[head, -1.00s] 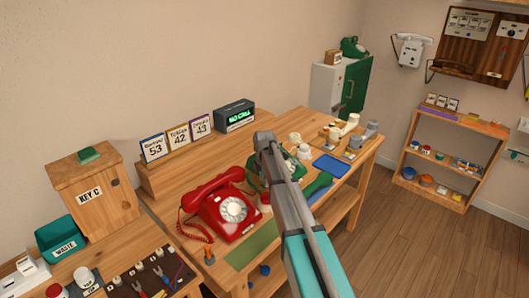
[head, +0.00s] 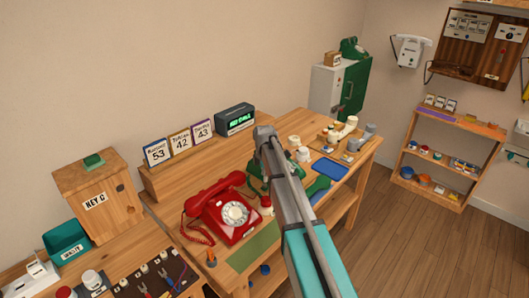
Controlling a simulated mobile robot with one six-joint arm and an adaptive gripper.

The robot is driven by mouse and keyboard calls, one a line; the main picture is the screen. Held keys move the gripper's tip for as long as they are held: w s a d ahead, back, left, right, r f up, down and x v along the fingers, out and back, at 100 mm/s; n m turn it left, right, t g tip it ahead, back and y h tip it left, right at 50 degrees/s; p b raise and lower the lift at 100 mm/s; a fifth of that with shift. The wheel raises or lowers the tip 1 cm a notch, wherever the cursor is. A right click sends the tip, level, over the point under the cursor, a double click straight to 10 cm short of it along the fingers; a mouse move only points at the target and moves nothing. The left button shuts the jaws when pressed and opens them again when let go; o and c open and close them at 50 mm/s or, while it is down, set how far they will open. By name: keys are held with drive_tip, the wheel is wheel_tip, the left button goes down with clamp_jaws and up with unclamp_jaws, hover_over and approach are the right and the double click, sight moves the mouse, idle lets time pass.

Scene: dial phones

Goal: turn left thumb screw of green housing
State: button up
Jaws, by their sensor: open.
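A green housing (head: 258,184), which looks like a green dial phone body, sits on the wooden workbench (head: 190,230) just right of the red phone. My arm crosses in front of it and hides most of it. Its left thumb screw cannot be made out. My gripper is not visible; only the grey and teal links of my arm show, rising from the bottom edge to a joint above the housing.
A red dial phone (head: 230,212) stands close left of the housing. A green mat (head: 253,246) lies in front, and a blue tray (head: 328,168) lies to the right. Small white parts (head: 303,154) stand behind. A display box (head: 235,118) sits on the back shelf.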

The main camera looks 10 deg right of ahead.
sight(265, 184)
wheel_tip(265, 184, up, 9)
drive_tip(key=p, duration=0.8)
drive_tip(key=shift+s, duration=0.1)
idle(0.5)
drive_tip(key=s+m, duration=1.8)
drive_tip(key=s, duration=1.1)
drive_tip(key=shift+s+d, duration=0.1)
drive_tip(key=shift+s, duration=0.05)
